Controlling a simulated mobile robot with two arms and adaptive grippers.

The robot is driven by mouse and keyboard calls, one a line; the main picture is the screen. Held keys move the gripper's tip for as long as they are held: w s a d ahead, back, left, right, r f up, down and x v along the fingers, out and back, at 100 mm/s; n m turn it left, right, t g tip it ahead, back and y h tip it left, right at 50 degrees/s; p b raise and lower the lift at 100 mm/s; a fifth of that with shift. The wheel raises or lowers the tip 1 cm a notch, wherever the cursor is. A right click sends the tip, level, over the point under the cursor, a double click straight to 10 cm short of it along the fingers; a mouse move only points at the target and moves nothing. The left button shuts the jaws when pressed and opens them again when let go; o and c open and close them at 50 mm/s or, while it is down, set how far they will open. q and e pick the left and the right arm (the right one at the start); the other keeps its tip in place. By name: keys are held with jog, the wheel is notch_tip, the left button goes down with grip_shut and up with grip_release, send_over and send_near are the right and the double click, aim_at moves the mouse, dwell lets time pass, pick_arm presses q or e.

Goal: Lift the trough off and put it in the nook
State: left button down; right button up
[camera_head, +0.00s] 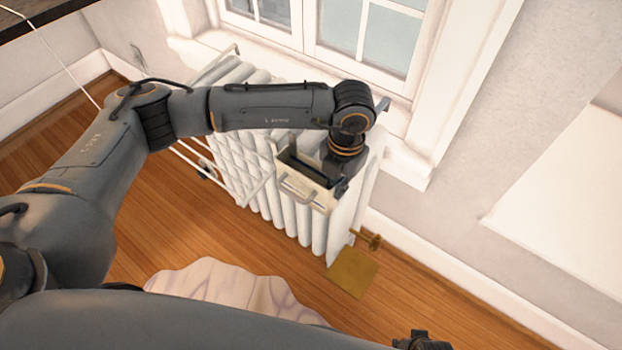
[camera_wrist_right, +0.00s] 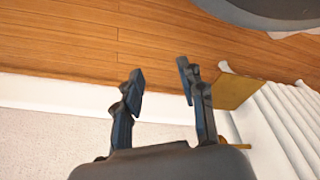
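The trough (camera_head: 305,190), a small cream box with a dark inside and a handle on its front, hangs at the front of the white radiator's top. My left gripper (camera_head: 333,184) points down at the trough's right end. Its fingers overlap the trough there and are partly hidden, so I cannot tell if they grip it. My right gripper (camera_wrist_right: 161,72) is open and empty in the right wrist view, above the floor. Only a bit of it shows at the bottom edge of the head view. I cannot pick out the nook for certain.
The white radiator (camera_head: 292,232) stands under the window (camera_head: 370,35). A brass valve (camera_head: 368,240) and a brass plate (camera_head: 353,272) are at its right foot. A pale wavy-edged rug or cloth (camera_head: 235,285) lies in front. Bare wood floor (camera_head: 430,305) is at the right.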

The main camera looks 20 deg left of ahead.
pick_arm(q)
jog(key=shift+s+a+r, duration=0.1)
jog(key=shift+s+a, duration=0.05)
jog(key=shift+s, duration=0.2)
jog(key=shift+s+a+r+p, duration=0.1)
jog(key=shift+s+a+p, duration=0.15)
jog(key=shift+s, duration=0.45)
jog(key=shift+s+a+p, duration=0.2)
jog(key=shift+s+a, duration=0.05)
jog(key=shift+s, duration=0.45)
jog(key=shift+s+a+r+p, duration=0.1)
jog(key=shift+s+a+p, duration=0.15)
jog(key=shift+s, duration=0.45)
jog(key=s+a, duration=0.2)
jog(key=s, duration=0.5)
jog(key=shift+s+a+r, duration=0.2)
jog(key=shift+s+a, duration=0.15)
jog(key=shift+a, duration=0.05)
pick_arm(e)
jog(key=s+f, duration=0.5)
jog(key=shift+d+f+g, duration=0.3)
jog(key=shift+d+f, duration=0.05)
jog(key=shift+d, duration=0.1)
jog(key=shift+s, duration=0.1)
